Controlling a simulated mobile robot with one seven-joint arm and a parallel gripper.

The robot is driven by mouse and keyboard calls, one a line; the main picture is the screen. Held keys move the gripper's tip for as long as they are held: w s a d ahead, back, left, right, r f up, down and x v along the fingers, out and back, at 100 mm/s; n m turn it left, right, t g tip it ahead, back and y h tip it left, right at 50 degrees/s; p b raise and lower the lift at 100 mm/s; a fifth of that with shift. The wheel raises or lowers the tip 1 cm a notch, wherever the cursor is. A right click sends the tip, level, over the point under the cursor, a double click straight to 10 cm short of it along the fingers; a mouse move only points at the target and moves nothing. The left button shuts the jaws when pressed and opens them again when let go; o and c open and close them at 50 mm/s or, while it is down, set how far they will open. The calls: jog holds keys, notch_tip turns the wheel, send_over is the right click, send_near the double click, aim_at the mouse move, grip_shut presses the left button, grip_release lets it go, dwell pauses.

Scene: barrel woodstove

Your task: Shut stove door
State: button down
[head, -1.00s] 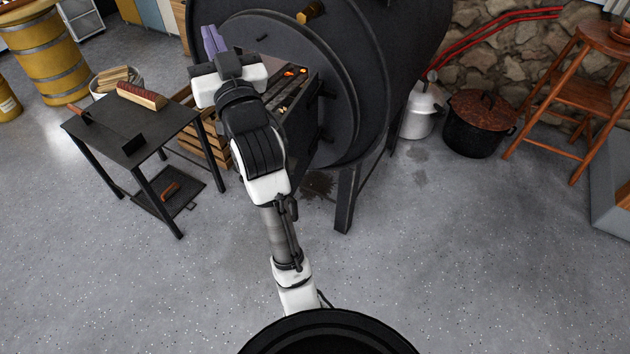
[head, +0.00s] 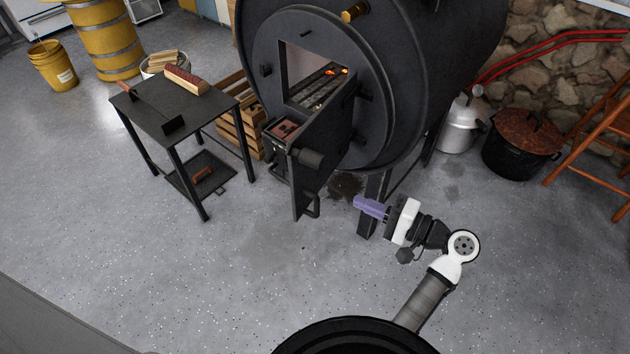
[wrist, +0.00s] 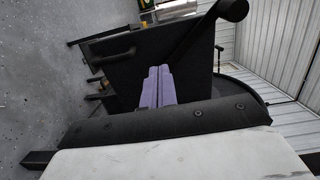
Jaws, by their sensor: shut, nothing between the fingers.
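The black barrel stove (head: 410,70) stands at the top middle of the head view. Its door (head: 322,160) is swung open toward me, and the opening (head: 318,75) shows glowing embers inside. The door carries a bent handle (head: 311,206) low on its free edge and a dark round knob (head: 308,158). My gripper (head: 358,202), with purple fingers, is shut and empty, to the right of the door and apart from it in the head view. In the wrist view the shut fingers (wrist: 159,72) point at the dark door panel (wrist: 135,65); whether they touch cannot be told.
A black side table (head: 165,100) with a split log (head: 185,79) stands left of the door. A wooden crate (head: 240,125) sits behind it. A stove leg (head: 373,205) stands near my gripper. A metal can (head: 458,125) and a dark pot (head: 520,145) are at right. The front floor is clear.

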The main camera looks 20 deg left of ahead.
jog(key=p, duration=0.3)
send_near(299, 176)
jog(key=a, duration=0.4)
jog(key=w+a, duration=0.1)
jog(key=a, duration=0.1)
jog(key=shift+a, duration=0.4)
